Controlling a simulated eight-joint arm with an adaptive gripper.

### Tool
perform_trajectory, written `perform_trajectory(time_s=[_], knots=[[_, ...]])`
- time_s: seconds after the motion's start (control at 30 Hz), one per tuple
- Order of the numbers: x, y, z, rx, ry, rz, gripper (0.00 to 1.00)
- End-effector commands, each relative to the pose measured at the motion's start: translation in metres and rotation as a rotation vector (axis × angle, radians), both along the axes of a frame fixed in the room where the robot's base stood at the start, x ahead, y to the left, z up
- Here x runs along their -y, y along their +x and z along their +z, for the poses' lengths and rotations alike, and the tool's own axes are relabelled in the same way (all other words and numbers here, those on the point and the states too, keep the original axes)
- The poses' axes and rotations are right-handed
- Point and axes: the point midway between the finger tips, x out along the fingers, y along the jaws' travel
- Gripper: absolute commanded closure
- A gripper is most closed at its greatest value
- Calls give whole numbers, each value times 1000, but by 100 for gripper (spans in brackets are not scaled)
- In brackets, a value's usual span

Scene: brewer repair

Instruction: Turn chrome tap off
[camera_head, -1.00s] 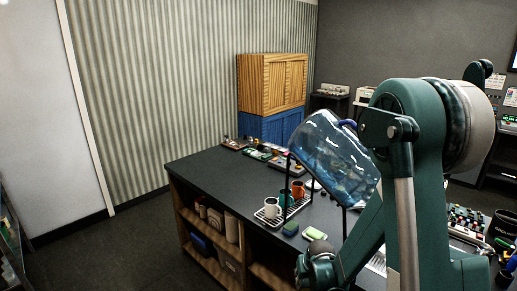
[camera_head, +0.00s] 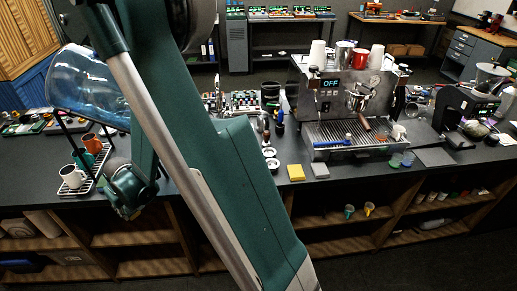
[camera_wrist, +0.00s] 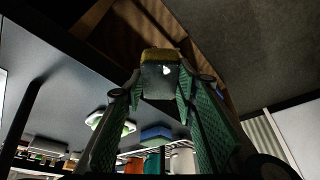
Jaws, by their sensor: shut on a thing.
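My gripper (camera_wrist: 160,100) shows in the wrist view with green ribbed fingers. They are shut on a small dark block with a yellow-brown edge (camera_wrist: 160,70); I cannot tell for sure what it is. In the head view my gripper (camera_head: 128,203) hangs by the counter's front edge, just right of the cup rack. The block is not clear there. I cannot make out the chrome tap with certainty in either view; my arm hides part of the counter.
A tilted clear jug (camera_head: 85,85) stands on a black frame at left. A white cup (camera_head: 70,176) and an orange cup (camera_head: 92,142) are below it. An espresso machine (camera_head: 330,103) reading OFF stands right of my arm.

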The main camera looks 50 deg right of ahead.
Motion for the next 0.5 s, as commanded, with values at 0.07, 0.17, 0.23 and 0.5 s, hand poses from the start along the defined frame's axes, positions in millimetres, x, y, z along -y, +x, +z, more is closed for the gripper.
perform_trajectory(time_s=[0.07, 0.17, 0.23, 0.5], knots=[[1, 4, 15, 0, 0, -5, 80], [14, 7, 29, 0, -1, -37, 80], [30, 7, 36, 0, 0, -75, 80], [108, -5, 56, 0, 0, -264, 80]])
